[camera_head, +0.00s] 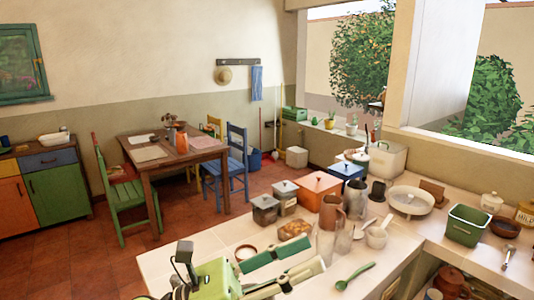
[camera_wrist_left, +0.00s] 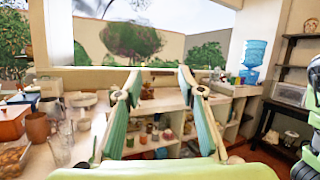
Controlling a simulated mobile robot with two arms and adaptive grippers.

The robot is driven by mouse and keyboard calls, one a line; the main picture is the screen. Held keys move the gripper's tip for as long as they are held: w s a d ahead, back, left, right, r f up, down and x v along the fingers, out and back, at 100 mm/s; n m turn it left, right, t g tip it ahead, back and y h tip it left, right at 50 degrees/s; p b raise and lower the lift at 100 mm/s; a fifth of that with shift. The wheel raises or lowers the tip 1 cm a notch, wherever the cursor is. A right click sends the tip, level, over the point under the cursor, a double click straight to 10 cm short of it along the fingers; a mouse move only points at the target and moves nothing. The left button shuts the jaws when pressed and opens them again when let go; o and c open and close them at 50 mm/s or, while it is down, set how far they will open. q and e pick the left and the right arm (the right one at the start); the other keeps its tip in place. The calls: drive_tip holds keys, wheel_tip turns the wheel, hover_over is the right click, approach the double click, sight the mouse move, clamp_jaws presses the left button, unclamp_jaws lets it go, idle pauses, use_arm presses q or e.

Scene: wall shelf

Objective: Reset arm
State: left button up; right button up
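My left gripper (camera_head: 316,253) comes in at the bottom of the head view, over the near part of the tiled counter. Its two green fingers are spread apart with nothing held between them. In the left wrist view the gripper (camera_wrist_left: 158,82) also shows open and empty, its fingers standing up in front of the shelves under the counter. My right gripper does not show in either view. A green and black part at the right edge of the left wrist view may be mine.
A glass (camera_head: 325,246), a brown loaf dish (camera_head: 295,229) and a green spoon (camera_head: 354,276) are close to the left fingers. Canisters, a brown jug (camera_head: 331,212) and a green bin (camera_head: 467,225) stand farther along the counter. A dining table (camera_head: 148,153) stands at the back left, with open floor before it.

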use_arm(q)
drive_tip(key=w+a+f+n+t+y, duration=0.1)
drive_tip(key=w+a+n+t+y, duration=0.45)
drive_tip(key=n, duration=0.75)
drive_tip(key=w+a+f+n+t+y, duration=0.25)
drive_tip(key=a+n+t+y, duration=0.45)
drive_tip(key=n+t, duration=0.4)
drive_tip(key=s+a+f+n+g+y, duration=0.1)
drive_tip(key=a+f+n+g+y, duration=0.25)
drive_tip(key=a+f+n, duration=0.4)
drive_tip(key=s+a+f+n+g+y, duration=0.1)
drive_tip(key=a+f+n+g+y, duration=0.3)
drive_tip(key=f+n, duration=0.65)
drive_tip(key=s+a+f+n+g+y, duration=0.1)
drive_tip(key=s+f+n+g, duration=0.3)
drive_tip(key=s+f, duration=0.7)
drive_tip(key=s+f+n+g, duration=0.2)
drive_tip(key=s+f+g, duration=0.6)
drive_tip(key=s, duration=0.5)
wheel_tip(320, 180, down, 26)
drive_tip(key=s+f+b, duration=0.1)
drive_tip(key=s+a+f+g+b, duration=0.1)
drive_tip(key=s+a+f, duration=0.2)
drive_tip(key=s+f, duration=1.5)
drive_tip(key=shift+a+m, duration=0.15)
drive_tip(key=shift+m, duration=0.25)
